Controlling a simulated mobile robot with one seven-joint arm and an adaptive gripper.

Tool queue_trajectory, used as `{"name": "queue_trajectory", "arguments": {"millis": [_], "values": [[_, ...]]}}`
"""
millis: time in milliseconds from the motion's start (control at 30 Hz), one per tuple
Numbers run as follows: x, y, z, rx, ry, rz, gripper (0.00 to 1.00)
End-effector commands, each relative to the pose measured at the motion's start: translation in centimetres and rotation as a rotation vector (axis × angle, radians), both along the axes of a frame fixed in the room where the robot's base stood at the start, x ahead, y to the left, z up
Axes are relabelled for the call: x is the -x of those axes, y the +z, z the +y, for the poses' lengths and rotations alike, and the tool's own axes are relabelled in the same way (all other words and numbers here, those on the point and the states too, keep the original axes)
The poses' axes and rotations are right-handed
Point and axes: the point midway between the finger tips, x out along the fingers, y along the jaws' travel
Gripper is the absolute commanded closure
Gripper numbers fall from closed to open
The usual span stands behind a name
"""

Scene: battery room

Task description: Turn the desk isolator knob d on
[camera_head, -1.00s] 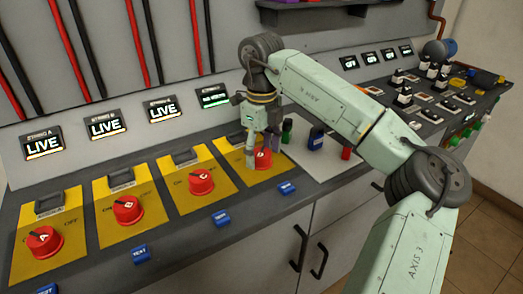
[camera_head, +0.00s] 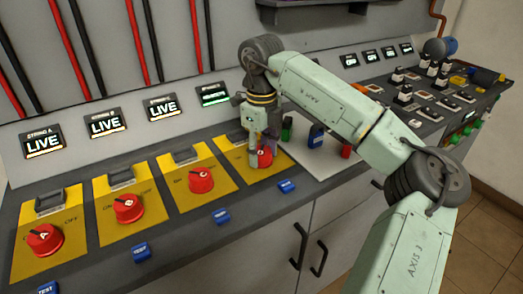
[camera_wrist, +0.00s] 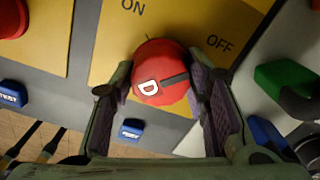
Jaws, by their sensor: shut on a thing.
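The red knob D (camera_head: 265,157) sits on the rightmost yellow plate (camera_head: 232,153) in the head view, partly hidden by my gripper (camera_head: 261,148). In the wrist view the knob (camera_wrist: 160,70) shows a white letter D and a dark pointer bar. The bar points to the right, below the printed OFF; ON is printed at the upper left. My gripper (camera_wrist: 161,82) has a finger on each side of the knob and is shut on it. The display above plate D (camera_head: 213,94) has green text, too small to read surely; the other three read LIVE.
Three more red knobs (camera_head: 201,180) on yellow plates stand to the left. Blue test buttons (camera_head: 221,216) line the desk's front edge. Green, blue and red items (camera_head: 316,137) stand on a pale panel just right of my gripper. A switch panel (camera_head: 420,95) lies farther right.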

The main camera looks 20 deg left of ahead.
Motion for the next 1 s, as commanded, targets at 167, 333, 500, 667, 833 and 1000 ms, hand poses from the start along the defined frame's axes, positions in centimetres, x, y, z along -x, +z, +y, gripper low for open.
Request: {"name": "queue_trajectory", "arguments": {"millis": [167, 333, 500, 667, 833, 1000], "values": [[-0.01, 0.02, 0.00, 0.000, 0.000, 0.000, 0.86], [-0.02, 0.02, -0.01, 0.000, 0.016, -0.001, 0.86], [-0.06, 0.01, -0.02, 0.001, 0.077, -0.002, 0.86], [-0.06, 0.02, -0.03, 0.000, 0.182, -0.001, 0.86], [-0.09, 0.03, -0.01, 0.002, 0.334, -0.003, 0.86], [-0.07, 0.08, -0.02, 0.001, 0.497, -0.002, 0.86]]}}
